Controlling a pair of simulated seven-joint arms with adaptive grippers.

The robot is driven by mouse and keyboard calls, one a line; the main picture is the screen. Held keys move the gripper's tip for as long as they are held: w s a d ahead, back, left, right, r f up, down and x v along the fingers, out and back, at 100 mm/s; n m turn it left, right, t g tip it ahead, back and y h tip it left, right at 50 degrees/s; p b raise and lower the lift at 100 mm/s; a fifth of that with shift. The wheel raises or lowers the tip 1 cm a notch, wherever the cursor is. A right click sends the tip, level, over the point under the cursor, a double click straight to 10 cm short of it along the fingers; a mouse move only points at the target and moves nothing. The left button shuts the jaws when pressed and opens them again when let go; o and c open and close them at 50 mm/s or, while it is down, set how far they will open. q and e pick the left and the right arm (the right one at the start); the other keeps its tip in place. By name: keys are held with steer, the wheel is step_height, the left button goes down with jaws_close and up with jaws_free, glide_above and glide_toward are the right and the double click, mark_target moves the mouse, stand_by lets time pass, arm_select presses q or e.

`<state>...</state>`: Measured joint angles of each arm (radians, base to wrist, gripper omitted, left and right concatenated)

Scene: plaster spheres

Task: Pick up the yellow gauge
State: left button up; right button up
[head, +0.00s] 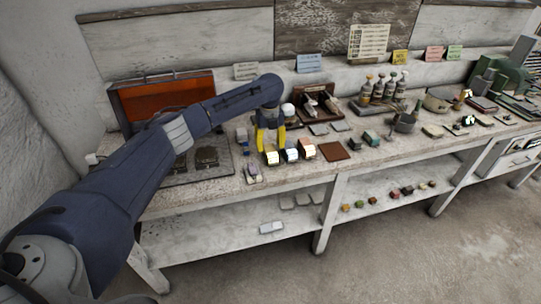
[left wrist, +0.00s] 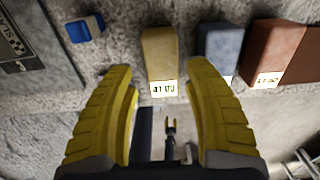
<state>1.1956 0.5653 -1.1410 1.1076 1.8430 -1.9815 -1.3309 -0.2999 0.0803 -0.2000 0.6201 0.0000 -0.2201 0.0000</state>
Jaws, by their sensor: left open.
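The yellow gauge (left wrist: 160,52) is a pale yellow block with a lit display at its near end. In the left wrist view it lies ahead of and between my left gripper's two yellow fingers (left wrist: 165,105). It also shows in the head view (head: 272,158) near the front of the bench. My left gripper (head: 270,140) is open, pointing down over it. The fingers are apart, with nothing visible held between them. A blue gauge (left wrist: 219,50) and a reddish-brown gauge (left wrist: 275,50) stand to its right. My right gripper cannot be made out.
A small blue item (left wrist: 85,28) lies left of the yellow gauge. An open case with an orange lining (head: 165,100) stands at the bench's left. A brown square (head: 333,151) lies right of the gauges. Bottles (head: 378,92) and a pot (head: 404,122) stand farther right.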

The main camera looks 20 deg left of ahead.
mark_target(271, 150)
arm_select(q)
steer(key=shift+d+f, duration=0.2)
steer(key=shift+f, duration=2.7)
steer(key=shift+o, duration=0.2)
steer(key=shift+f, duration=0.25)
steer(key=c, duration=1.1)
steer(key=shift+r, duration=0.1)
step_height(271, 150, up, 20)
steer(key=shift+r, duration=0.2)
steer(key=shift+c, duration=0.2)
